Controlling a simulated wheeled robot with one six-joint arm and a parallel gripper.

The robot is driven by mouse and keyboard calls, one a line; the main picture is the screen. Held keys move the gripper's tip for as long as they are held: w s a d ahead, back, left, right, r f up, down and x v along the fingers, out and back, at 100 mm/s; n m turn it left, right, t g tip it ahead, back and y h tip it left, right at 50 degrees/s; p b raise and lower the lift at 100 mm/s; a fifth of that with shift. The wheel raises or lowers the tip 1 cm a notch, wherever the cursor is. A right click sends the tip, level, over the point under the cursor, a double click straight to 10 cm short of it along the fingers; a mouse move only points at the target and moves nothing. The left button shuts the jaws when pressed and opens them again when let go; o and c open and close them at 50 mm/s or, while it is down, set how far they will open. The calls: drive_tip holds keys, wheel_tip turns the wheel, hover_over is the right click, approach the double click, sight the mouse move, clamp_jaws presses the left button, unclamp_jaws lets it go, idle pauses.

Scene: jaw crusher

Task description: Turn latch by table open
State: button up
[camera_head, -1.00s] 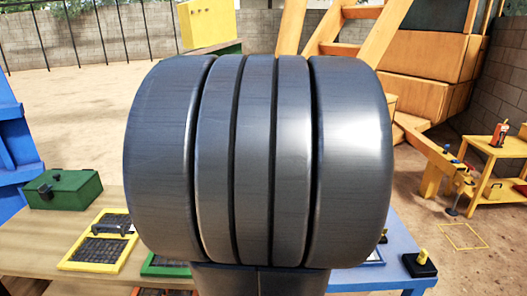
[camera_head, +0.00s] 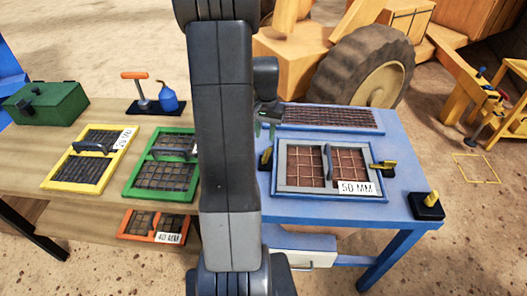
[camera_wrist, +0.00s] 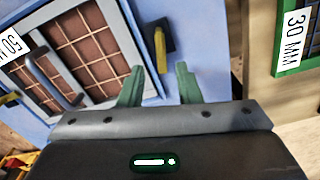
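A blue table (camera_head: 400,213) holds a grey-framed screen (camera_head: 283,179) labelled 50 MM. A black latch with a yellow handle (camera_head: 266,158) sits at the screen's left side, partly hidden by my arm. In the wrist view the same latch (camera_wrist: 160,45) lies just beyond the fingertips, its handle roughly along the screen's edge. A similar latch (camera_head: 383,167) sits at the screen's right side. My gripper (camera_head: 265,128) hangs above and behind the left latch. Its green fingers (camera_wrist: 158,78) are apart, with nothing between them and not touching the latch.
A black block with a yellow knob (camera_head: 428,205) stands at the table's right corner. A wooden table (camera_head: 60,200) on the left holds yellow (camera_head: 88,160) and green (camera_head: 130,190) screens. A green toolbox (camera_head: 45,103) and a blue bottle (camera_head: 169,98) stand behind them.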

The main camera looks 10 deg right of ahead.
sight(265, 155)
wheel_tip(265, 155, down, 9)
drive_tip(key=shift+f, duration=0.2)
idle(0.3)
clamp_jaws()
